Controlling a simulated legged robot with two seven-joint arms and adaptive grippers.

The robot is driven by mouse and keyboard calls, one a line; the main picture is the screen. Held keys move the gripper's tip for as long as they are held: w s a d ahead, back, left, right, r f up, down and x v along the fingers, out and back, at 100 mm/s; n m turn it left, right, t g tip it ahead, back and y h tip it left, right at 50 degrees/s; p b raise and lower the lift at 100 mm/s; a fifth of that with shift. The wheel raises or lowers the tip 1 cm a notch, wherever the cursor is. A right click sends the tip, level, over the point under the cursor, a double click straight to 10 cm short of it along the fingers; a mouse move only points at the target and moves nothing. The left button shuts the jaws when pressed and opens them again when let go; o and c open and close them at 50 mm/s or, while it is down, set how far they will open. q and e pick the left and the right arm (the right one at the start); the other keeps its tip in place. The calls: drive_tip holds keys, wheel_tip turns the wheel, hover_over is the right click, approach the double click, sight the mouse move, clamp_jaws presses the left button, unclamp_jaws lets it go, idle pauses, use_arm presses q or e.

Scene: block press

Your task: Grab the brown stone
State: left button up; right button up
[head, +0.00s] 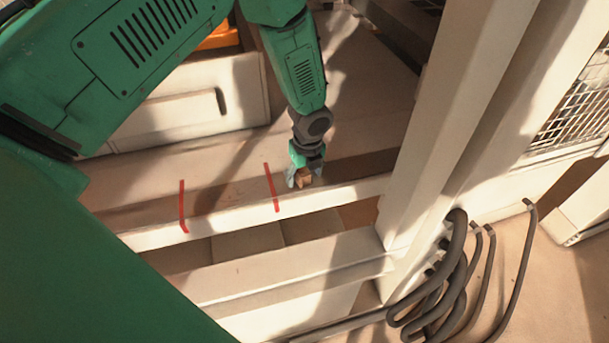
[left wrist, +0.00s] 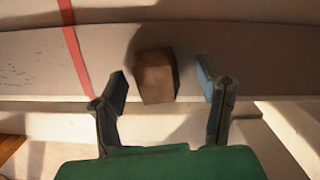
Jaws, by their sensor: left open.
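The brown stone (head: 303,178) is a small block on the pale surface behind the front ledge, to the right of the right-hand red stripe. It also shows in the left wrist view (left wrist: 155,77). My left gripper (head: 305,179) is over it, pointing down. In the left wrist view the gripper (left wrist: 163,88) is open, with one finger on each side of the stone and a gap on both sides. The stone lies at and just beyond the fingertips. My right gripper is not in view.
Two red stripes (head: 182,206) and (head: 270,187) cross the pale surface and ledge left of the stone. A thick pale post (head: 440,130) stands close on the right. Dark hoses (head: 445,285) hang at its foot. A pale box (head: 190,115) stands behind on the left.

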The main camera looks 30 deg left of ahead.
use_arm(q)
drive_tip(key=shift+a, duration=0.3)
drive_tip(key=c, duration=1.3)
drive_tip(key=shift+c, duration=0.2)
